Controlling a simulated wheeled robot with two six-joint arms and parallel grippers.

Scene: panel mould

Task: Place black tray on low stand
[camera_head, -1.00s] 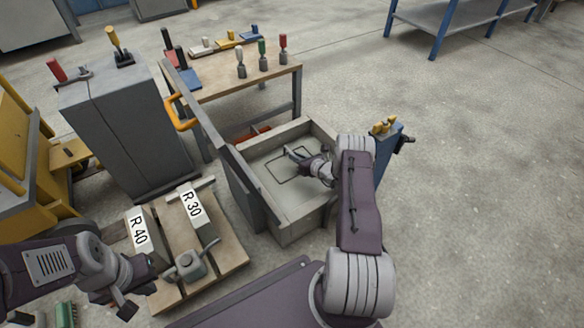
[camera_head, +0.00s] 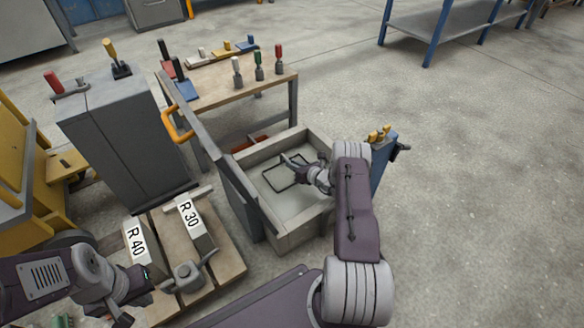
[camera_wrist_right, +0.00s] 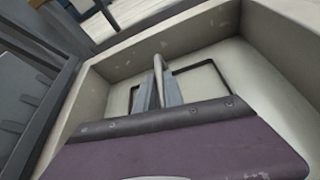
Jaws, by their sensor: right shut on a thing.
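My right gripper (camera_head: 298,166) is inside the open pale mould box (camera_head: 296,238), low over its floor. In the right wrist view its fingers (camera_wrist_right: 158,92) are shut on a thin pale upright piece (camera_wrist_right: 159,70); the arm hides the lower part. A black rectangular outline (camera_head: 276,188) lies on the mould floor under the gripper; whether it is a tray's rim I cannot tell. No other clear black tray shows. A low wooden platform (camera_head: 226,270), possibly the low stand, is on the floor left of the mould. My left gripper (camera_head: 128,310) hangs near its front left; its fingers are unclear.
Blocks marked R 40 (camera_head: 137,243) and R 30 (camera_head: 192,222) and a grey can-like thing (camera_head: 188,276) stand on the platform. A raised side with an orange handle (camera_head: 178,124) borders the mould. A grey cabinet (camera_head: 130,140) and wooden bench (camera_head: 225,92) stand behind.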

